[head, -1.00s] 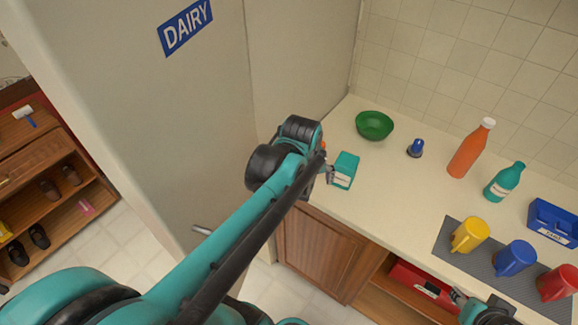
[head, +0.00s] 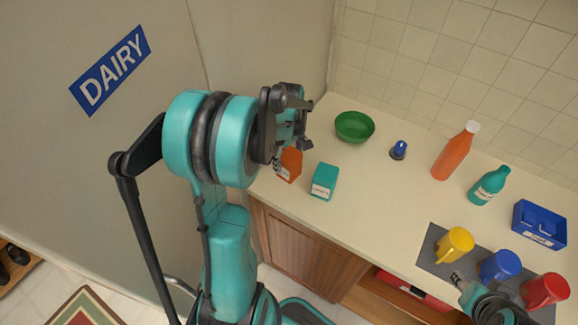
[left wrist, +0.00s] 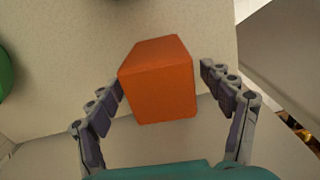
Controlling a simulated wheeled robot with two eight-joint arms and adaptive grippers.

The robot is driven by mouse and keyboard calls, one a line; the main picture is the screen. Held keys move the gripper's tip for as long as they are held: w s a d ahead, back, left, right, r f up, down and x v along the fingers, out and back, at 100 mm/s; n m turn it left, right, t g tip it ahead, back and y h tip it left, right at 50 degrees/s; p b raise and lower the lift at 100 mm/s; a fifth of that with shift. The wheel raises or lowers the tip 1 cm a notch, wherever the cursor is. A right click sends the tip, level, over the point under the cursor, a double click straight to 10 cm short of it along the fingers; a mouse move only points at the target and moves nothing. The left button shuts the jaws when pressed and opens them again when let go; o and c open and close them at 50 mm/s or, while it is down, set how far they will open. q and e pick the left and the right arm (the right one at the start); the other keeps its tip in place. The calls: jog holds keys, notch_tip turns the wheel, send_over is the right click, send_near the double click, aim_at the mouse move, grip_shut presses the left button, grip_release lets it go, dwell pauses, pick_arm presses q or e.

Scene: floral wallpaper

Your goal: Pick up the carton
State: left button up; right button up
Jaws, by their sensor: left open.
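An orange carton (head: 290,165) with a pale label stands on the counter's left end, partly hidden behind my left gripper (head: 291,140). In the left wrist view the orange carton (left wrist: 158,80) lies between the two spread fingers of my left gripper (left wrist: 162,82), with a gap on both sides. The gripper is open and empty. A teal carton (head: 324,181) with a white label stands just right of the orange one in the head view. My right gripper (head: 460,284) is at the lower right near the yellow mug; its jaws are too small to read.
A green bowl (head: 354,127), a small blue-topped item (head: 398,150), an orange bottle (head: 455,152) and a teal bottle (head: 489,186) stand farther back. A grey mat (head: 431,248) holds yellow, blue and red mugs. A tall cabinet marked DAIRY (head: 110,70) borders the left.

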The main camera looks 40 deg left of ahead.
pick_arm(q)
jog(key=shift+f, duration=0.95)
jog(key=c, duration=1.5)
jog(key=shift+r, duration=0.15)
